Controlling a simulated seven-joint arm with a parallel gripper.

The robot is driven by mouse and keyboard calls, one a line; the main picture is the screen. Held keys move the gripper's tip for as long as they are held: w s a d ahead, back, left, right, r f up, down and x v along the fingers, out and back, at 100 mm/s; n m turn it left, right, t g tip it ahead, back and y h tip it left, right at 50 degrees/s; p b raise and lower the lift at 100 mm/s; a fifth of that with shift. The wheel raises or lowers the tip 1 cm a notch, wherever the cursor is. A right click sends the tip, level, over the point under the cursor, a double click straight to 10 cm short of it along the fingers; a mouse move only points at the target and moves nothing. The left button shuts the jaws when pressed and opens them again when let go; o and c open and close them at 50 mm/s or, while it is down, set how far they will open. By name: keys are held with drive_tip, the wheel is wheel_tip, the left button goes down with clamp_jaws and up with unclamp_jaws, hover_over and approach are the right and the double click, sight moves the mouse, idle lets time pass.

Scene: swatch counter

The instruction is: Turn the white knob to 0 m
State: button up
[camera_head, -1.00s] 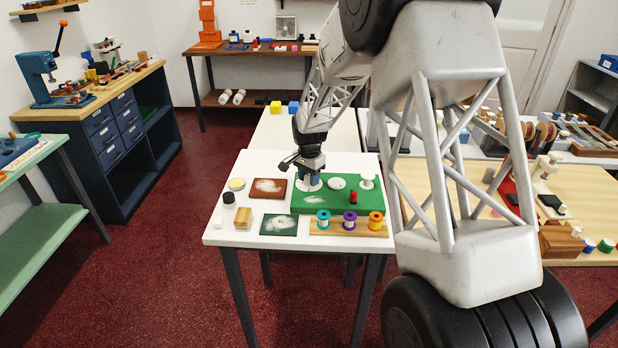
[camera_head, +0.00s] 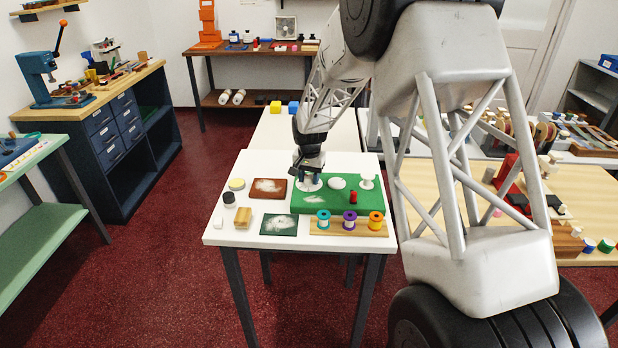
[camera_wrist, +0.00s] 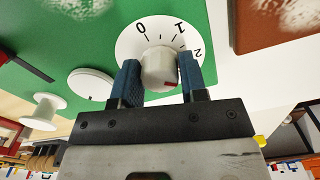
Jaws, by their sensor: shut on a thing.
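The white knob (camera_wrist: 158,68) stands on a white round dial (camera_wrist: 128,45) printed with 0, 1 and 2 and short tick lines. A red mark shows on the knob at its lower right in the wrist view; which number it points to is hard to tell. My gripper (camera_wrist: 160,75) is shut on the knob, one blue finger on each side. In the head view, my gripper (camera_head: 309,178) is at the back left of the green board (camera_head: 315,210), over the dial (camera_head: 308,187), and hides most of the knob.
On the board are a flat white disc (camera_head: 337,183), a white spool-like post (camera_head: 367,182) and a red piece (camera_head: 353,198). A brown-red panel (camera_head: 268,188) lies left of it. A wooden rack (camera_head: 349,227) with coloured spools stands in front.

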drive_tip(key=n, duration=0.6)
drive_tip(key=shift+n, duration=0.3)
drive_tip(key=n, duration=1.2)
drive_tip(key=shift+n, duration=0.3)
drive_tip(key=n, duration=0.6)
drive_tip(key=o, duration=0.9)
drive_tip(key=shift+r, duration=0.1)
